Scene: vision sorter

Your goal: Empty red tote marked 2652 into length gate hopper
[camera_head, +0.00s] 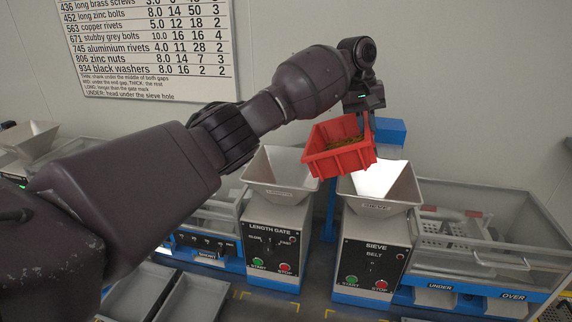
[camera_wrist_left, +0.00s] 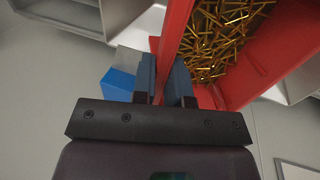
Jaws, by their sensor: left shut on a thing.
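A red tote (camera_head: 322,164) hangs in the air, somewhat tilted, with many thin brass-coloured pieces (camera_head: 345,143) inside. Its mark cannot be read. My left gripper (camera_head: 365,118) is shut on the tote's wall. In the left wrist view the two fingers (camera_wrist_left: 164,80) pinch the red wall (camera_wrist_left: 177,30), and the brass pieces (camera_wrist_left: 215,40) lie within. The length gate hopper (camera_head: 279,192), a pale open funnel on a machine labelled LENGTH GATE (camera_head: 272,250), is left of the tote in the head view. The tote overlaps its right edge in the picture. My right gripper is out of view.
The sieve hopper (camera_head: 376,208) on the SIEVE machine (camera_head: 372,262) stands close on the right, partly behind the tote. A clear-covered sieve bed (camera_head: 470,235) lies further right. Grey trays (camera_head: 195,298) sit below on the left. A blue post (camera_head: 390,130) rises behind.

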